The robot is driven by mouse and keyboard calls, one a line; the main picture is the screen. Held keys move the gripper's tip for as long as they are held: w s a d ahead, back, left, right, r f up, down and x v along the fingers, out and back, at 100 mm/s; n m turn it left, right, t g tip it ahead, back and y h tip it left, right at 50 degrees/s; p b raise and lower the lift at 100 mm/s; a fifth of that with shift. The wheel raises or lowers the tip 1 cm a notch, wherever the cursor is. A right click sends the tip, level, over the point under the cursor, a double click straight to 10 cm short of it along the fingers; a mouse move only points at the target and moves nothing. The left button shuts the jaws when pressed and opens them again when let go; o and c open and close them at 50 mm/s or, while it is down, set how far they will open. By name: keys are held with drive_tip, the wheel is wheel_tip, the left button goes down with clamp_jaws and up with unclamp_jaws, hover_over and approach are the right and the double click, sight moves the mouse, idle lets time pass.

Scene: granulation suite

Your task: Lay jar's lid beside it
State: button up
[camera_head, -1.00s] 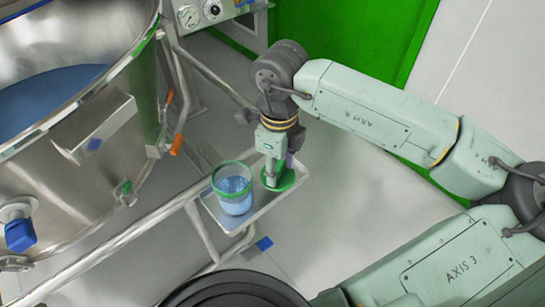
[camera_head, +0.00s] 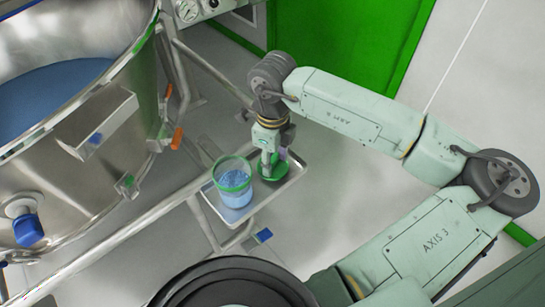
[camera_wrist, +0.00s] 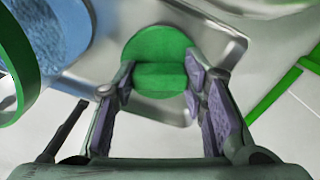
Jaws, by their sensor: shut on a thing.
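The jar (camera_head: 235,186) is clear with a green band at its rim and blue contents. It stands upright and open on the left part of a small metal tray (camera_head: 235,217). The round green lid (camera_head: 265,174) is over the tray's right part, beside the jar. My gripper (camera_head: 273,160) points down and is shut on the lid's raised middle ridge. In the wrist view the lid (camera_wrist: 160,45) is between the fingers (camera_wrist: 160,85), level, with the jar (camera_wrist: 55,40) at the left. I cannot tell whether the lid touches the tray.
The tray is fixed to a metal rail (camera_head: 130,230) beside a large steel vessel (camera_head: 60,130) holding blue material. Orange and blue handles stick out from the vessel's side. A green panel (camera_head: 340,40) stands behind my arm. Bare tray shows around the lid.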

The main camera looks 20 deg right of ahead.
sight(272, 158)
drive_tip(key=o, duration=1)
drive_tip(key=shift+r, duration=0.1)
drive_tip(key=shift+r+p, duration=0.2)
drive_tip(key=shift+p, duration=0.2)
wheel_tip(272, 158, up, 12)
drive_tip(key=shift+f+b, duration=0.15)
drive_tip(key=shift+b, duration=0.7)
